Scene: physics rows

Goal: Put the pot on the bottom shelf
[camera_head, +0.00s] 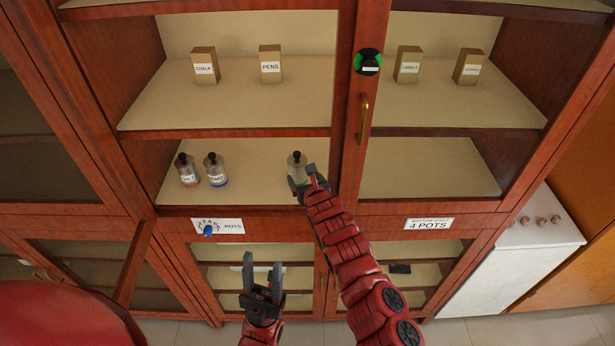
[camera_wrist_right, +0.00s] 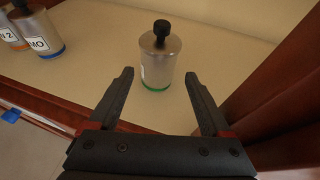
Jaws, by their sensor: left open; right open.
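A grey pot (camera_head: 296,168) with a black knob and a green base band stands upright on the bottom shelf (camera_head: 255,178) of the upper cabinet. In the right wrist view this pot (camera_wrist_right: 160,62) stands just beyond and between my open fingertips, not gripped. My right gripper (camera_head: 311,180) is at the shelf and partly covers the pot in the head view. My left gripper (camera_head: 262,279) is open and empty, low in front of the lower cabinet.
Small boxes labelled chalk (camera_head: 205,66) and pens (camera_head: 270,65) stand on the shelf above, with two more at right. A wooden post (camera_wrist_right: 275,90) is close right of my right gripper.

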